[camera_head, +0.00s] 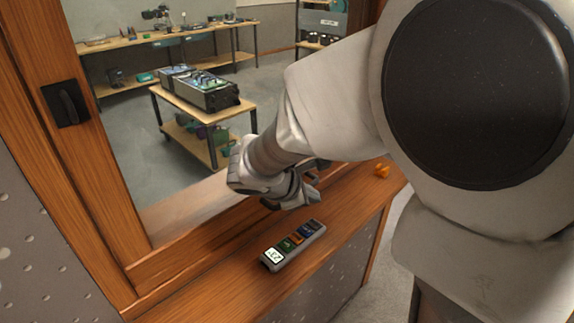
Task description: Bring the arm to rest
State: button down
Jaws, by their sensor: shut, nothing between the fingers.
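My arm reaches in from the right of the head view, large and close to the camera. My gripper (311,192) hangs over the wooden ledge below the window opening, pointing toward the right. Its fingers are shut with nothing between them. Part of the ledge behind the arm is hidden.
A wooden window frame (75,150) stands at the left. Beyond the opening, a low table (200,112) holds equipment, with a long bench (120,85) behind it. The ledge's front left is clear.

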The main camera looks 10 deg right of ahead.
dwell(0.4)
jog(key=s+r+m+y, duration=0.3)
jog(key=s+m, duration=0.5)
jog(key=s, duration=0.2)
jog(key=s+d+r+m+y, duration=0.1)
jog(key=s+r+m+y, duration=0.2)
jog(key=s+m, duration=0.6)
jog(key=shift+s+r+g+y, duration=0.3)
jog(key=shift+s+r+y, duration=0.1)
jog(key=shift+r, duration=0.3)
